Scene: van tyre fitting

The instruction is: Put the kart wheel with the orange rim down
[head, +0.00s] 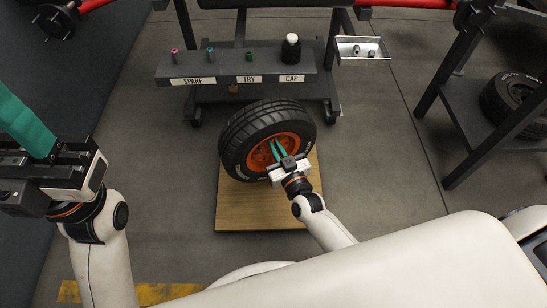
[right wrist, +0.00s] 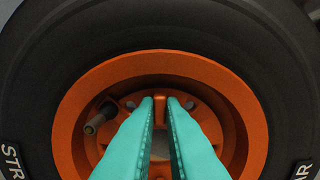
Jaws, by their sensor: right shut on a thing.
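The kart wheel with the orange rim (head: 238,130) is a black tyre around an orange rim, standing on edge at the wooden board, its face towards me. I cannot tell whether it bears on the board. My right gripper (head: 276,151) has its teal fingers inside the rim. In the right wrist view the fingertips (right wrist: 160,103) are close together, shut on part of the orange rim (right wrist: 75,95) near its centre. A valve stem (right wrist: 100,118) shows to their left. My left gripper (head: 25,122) is at the left edge, far from the wheel; its finger gap is unclear.
The wooden board (head: 255,216) lies on the grey floor. Behind stands a rack (head: 235,93) labelled SPARE, TRY and CAP, with small coloured pieces and a black bottle. A metal tray (head: 349,52) holds nuts. A dark shelf with another tyre (head: 512,100) is at right.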

